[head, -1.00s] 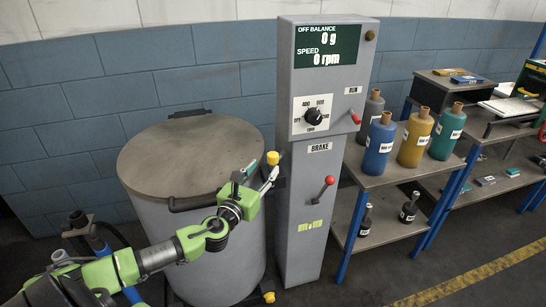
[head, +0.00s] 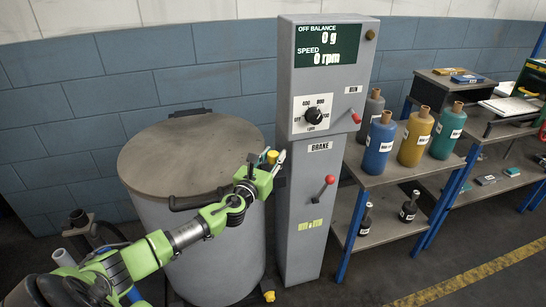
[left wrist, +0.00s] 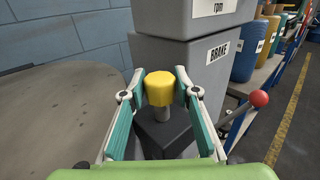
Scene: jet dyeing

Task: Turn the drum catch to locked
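The drum catch has a yellow knob (left wrist: 160,88) on a short grey stem above a dark block (left wrist: 165,135). In the head view the yellow knob (head: 272,157) shows at the right rim of the grey drum (head: 215,245), partly covered by my gripper. My left gripper (left wrist: 159,75) is open in the left wrist view, with one finger on each side of the knob. Narrow gaps show between the fingertips and the knob. In the head view my left gripper (head: 266,161) is at the knob. My right gripper is not in view.
The grey control column (head: 305,215) stands close right of the catch, with a red-knobbed brake lever (head: 328,181) and a dial (head: 313,116). The round drum lid (head: 185,155) lies left. Shelves with several bottles (head: 413,140) stand further right.

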